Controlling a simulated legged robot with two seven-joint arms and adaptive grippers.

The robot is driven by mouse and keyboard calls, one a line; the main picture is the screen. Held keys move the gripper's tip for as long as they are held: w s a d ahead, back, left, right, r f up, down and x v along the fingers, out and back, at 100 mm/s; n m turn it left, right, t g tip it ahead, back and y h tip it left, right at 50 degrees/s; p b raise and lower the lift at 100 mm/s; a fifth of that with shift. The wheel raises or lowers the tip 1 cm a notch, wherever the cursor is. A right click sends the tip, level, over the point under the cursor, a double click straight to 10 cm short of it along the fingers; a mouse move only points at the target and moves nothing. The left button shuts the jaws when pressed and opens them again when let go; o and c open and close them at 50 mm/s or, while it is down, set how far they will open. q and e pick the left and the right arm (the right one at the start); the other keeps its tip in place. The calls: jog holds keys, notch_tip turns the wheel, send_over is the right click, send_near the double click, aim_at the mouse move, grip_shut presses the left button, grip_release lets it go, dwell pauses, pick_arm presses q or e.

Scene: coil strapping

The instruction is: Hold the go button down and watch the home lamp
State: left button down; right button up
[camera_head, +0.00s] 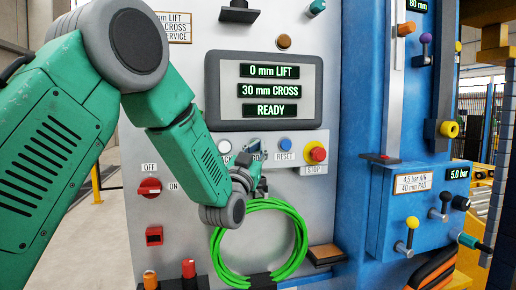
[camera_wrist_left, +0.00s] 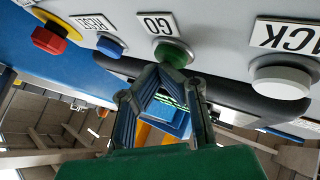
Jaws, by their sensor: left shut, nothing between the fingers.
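The green go button (camera_wrist_left: 175,52) sits under a GO label on the grey panel in the left wrist view. My left gripper (camera_wrist_left: 170,72) is shut and empty, its tips right at the button's near edge. I cannot tell whether they touch or press it. In the head view my left gripper (camera_head: 256,156) is at the button row and hides the go button. No lamp with a readable home label shows. An amber round fitting (camera_head: 284,41) is above the display, and I cannot tell whether it is lit. My right gripper is not in view.
The display (camera_head: 268,90) reads 0 mm LIFT, 30 mm CROSS, READY. Beside go are the blue reset button (camera_head: 285,144), the red emergency stop (camera_head: 318,154) and a white button (camera_wrist_left: 282,80). A green hose coil (camera_head: 296,258) hangs below my left wrist.

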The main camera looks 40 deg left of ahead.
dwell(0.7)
pick_arm(q)
jog(key=shift+s+d+f+b, duration=0.1)
jog(key=shift+s+d+b, duration=0.25)
jog(key=shift+s+d, duration=0.25)
jog(key=s+d, duration=0.1)
jog(key=d, duration=0.1)
jog(key=s+d+b, duration=0.1)
jog(key=s+d, duration=0.1)
jog(key=shift+s, duration=0.1)
jog(key=shift+a, duration=0.15)
dwell(0.5)
